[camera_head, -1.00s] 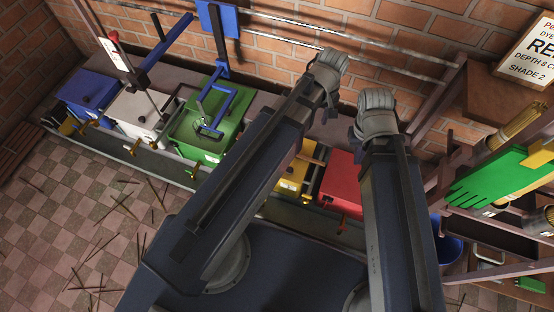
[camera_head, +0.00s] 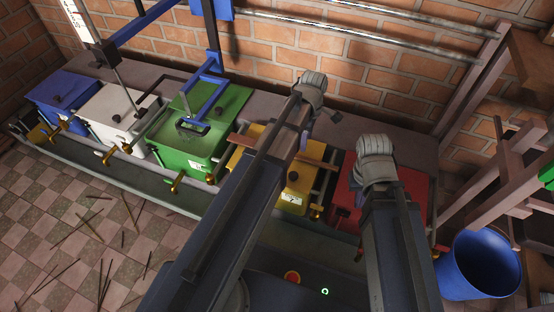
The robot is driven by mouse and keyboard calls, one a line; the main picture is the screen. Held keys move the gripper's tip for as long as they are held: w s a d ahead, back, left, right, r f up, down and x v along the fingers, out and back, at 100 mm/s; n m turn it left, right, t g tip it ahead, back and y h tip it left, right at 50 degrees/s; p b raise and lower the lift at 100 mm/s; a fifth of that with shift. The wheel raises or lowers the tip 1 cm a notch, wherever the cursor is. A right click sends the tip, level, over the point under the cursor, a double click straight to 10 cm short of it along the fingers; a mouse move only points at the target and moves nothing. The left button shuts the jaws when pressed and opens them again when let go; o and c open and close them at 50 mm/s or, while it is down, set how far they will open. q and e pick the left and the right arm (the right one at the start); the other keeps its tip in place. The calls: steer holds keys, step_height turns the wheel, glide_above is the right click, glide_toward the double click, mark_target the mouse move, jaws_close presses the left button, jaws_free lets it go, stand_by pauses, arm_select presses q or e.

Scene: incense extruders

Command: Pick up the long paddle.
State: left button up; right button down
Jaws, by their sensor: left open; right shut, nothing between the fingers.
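I cannot clearly pick out a long paddle. A brown wooden bar (camera_head: 243,141) lies across the top of the yellow box (camera_head: 268,186), partly hidden by my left arm; I cannot tell if it is the paddle. A thin grey rod stands at the white box (camera_head: 108,107). My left arm reaches up over the yellow box and my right arm over the red box (camera_head: 343,204). Only the arm links and ribbed grey joints show; the fingers of both grippers are hidden.
Blue (camera_head: 62,92) and green (camera_head: 222,113) boxes stand in the same row along the brick wall. A blue bucket (camera_head: 480,268) is at the right by a wooden rack (camera_head: 492,182). Dark sticks litter the checkered floor (camera_head: 60,225) at left.

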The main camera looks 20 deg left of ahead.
mark_target(306, 158)
arm_select(q)
steer(key=shift+f+b, duration=1.35)
steer(key=shift+f, duration=0.25)
steer(key=f+b, duration=0.3)
steer(key=d+f+b, duration=0.1)
steer(key=f+b, duration=0.1)
steer(key=shift+s, duration=0.25)
steer(key=shift+c, duration=0.4)
jaws_close()
